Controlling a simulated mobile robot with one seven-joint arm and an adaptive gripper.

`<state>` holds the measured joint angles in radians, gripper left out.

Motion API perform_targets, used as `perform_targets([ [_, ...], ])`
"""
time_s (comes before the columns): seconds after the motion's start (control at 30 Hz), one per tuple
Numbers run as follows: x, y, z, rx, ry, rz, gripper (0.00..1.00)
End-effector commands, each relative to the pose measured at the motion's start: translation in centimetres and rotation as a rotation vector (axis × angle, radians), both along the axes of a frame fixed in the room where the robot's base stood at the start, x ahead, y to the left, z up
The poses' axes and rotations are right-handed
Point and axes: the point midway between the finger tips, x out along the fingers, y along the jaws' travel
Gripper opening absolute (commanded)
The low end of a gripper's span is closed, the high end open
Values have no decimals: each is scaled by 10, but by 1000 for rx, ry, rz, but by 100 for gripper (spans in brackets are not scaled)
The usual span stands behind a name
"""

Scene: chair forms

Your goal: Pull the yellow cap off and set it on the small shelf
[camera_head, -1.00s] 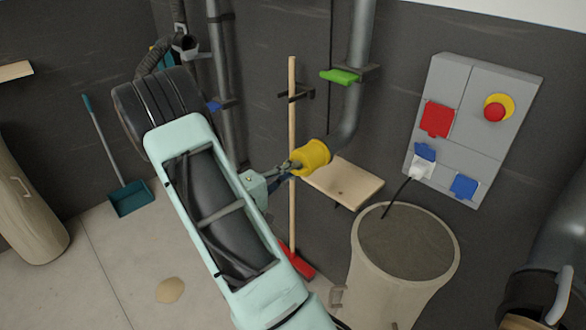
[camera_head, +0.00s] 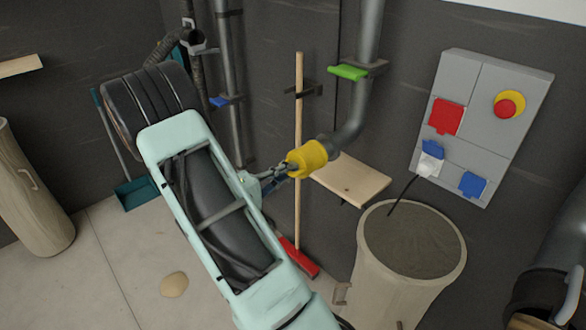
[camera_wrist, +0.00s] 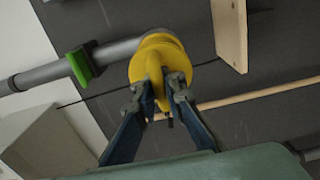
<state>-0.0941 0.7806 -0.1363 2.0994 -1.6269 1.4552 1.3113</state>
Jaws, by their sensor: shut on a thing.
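The yellow cap (camera_head: 307,159) is at the lower end of the bent grey pipe (camera_head: 347,136). A dark stretch of pipe end shows beside the cap; I cannot tell if the cap is still partly over it. My gripper (camera_head: 289,168) is shut on the cap from the left. In the wrist view, my gripper's fingers (camera_wrist: 166,90) pinch a narrow part of the cap (camera_wrist: 160,55), with the pipe (camera_wrist: 118,50) behind it. The small shelf (camera_head: 350,181), a pale wooden board on the wall, is just right of and below the cap. It also shows in the wrist view (camera_wrist: 229,35).
A broom with a wooden handle (camera_head: 298,130) stands close behind my gripper. A large bin (camera_head: 402,285) stands below right of the shelf. A green lever (camera_head: 348,72) sits higher on the pipe. The shelf top looks clear.

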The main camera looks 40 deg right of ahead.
Motion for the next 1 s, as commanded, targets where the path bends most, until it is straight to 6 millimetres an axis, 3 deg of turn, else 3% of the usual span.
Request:
perform_targets([
  [1.0, -3, 40, 0, -2, -1, -1, 0],
])
